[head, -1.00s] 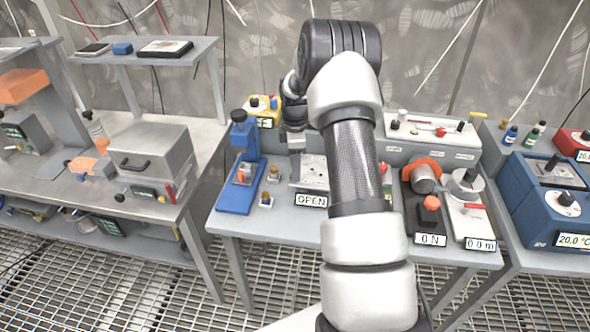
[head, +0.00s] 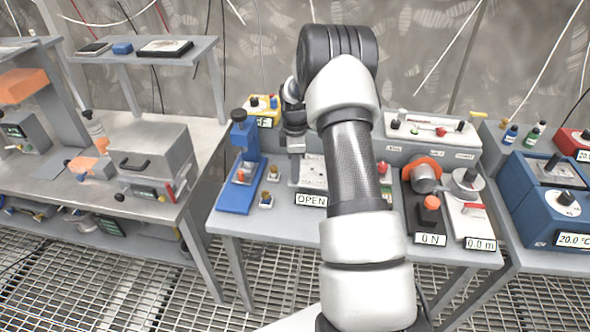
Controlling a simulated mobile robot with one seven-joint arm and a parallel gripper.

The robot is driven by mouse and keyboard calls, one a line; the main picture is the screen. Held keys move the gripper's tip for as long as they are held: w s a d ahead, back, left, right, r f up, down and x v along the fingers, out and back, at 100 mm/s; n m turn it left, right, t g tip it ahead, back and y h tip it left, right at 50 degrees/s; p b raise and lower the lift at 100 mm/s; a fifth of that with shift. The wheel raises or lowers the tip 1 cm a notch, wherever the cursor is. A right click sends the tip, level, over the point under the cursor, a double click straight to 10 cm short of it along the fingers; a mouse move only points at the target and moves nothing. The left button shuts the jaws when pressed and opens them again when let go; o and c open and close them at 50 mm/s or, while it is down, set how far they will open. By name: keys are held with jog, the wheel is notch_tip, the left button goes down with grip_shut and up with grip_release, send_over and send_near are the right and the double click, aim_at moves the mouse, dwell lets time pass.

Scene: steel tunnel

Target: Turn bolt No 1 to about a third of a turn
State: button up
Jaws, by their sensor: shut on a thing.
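My gripper (head: 294,168) points down at the left part of the pale plate (head: 314,172) on the middle bench. The plate stands behind the sign reading OPEN (head: 311,200). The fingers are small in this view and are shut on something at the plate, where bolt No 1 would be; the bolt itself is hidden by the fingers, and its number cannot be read. My forearm covers the right side of the plate.
A blue press (head: 241,170) and small brass-topped parts stand close left of the plate. A yellow box (head: 262,106) is behind. Right of my arm are an orange-ringed device (head: 425,177) and a white gauge unit (head: 467,210).

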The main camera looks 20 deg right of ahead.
jog(key=m+b, duration=0.1)
jog(key=m, duration=0.2)
jog(key=m+b, duration=0.1)
jog(key=m, duration=0.2)
jog(key=shift+m, duration=0.4)
jog(key=m+b, duration=0.1)
jog(key=m, duration=0.5)
jog(key=shift+s+a, duration=0.1)
jog(key=m, duration=0.5)
jog(key=shift+m+b, duration=0.3)
jog(key=m, duration=0.5)
jog(key=shift+a, duration=0.15)
jog(key=shift+m, duration=0.3)
jog(key=o, duration=1)
